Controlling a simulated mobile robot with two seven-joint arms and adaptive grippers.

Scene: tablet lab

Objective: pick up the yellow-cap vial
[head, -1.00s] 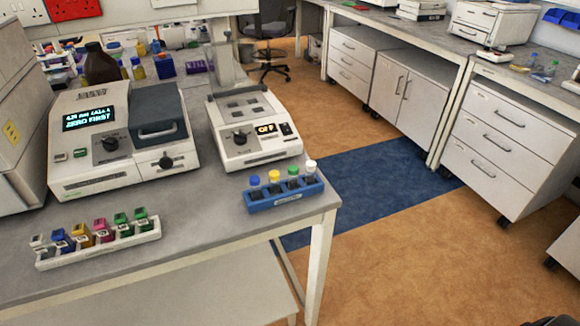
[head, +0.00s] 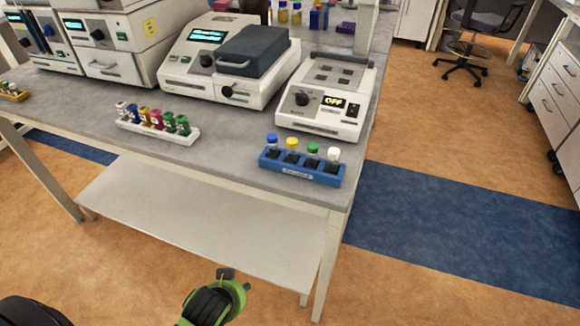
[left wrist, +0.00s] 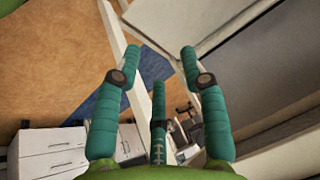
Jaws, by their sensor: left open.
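The yellow-cap vial (head: 292,147) stands upright in a blue rack (head: 325,177) near the front right corner of the bench. It is second from the left, between a blue-cap vial (head: 272,142) and a green-cap vial (head: 312,152). A white-cap vial (head: 333,156) stands at the right end. My left gripper (left wrist: 160,58) has its teal fingers spread, with nothing between them. The vials do not show in the left wrist view. In the head view a green and black part of my arm is low in front of the bench, well below the rack. My right gripper is not in view.
A white rack (head: 158,130) of coloured tubes stands left of the blue rack. Behind are a heater block (head: 325,95) reading OFF and a larger instrument (head: 215,65). The bench front edge and a lower shelf (head: 205,212) lie near my arm.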

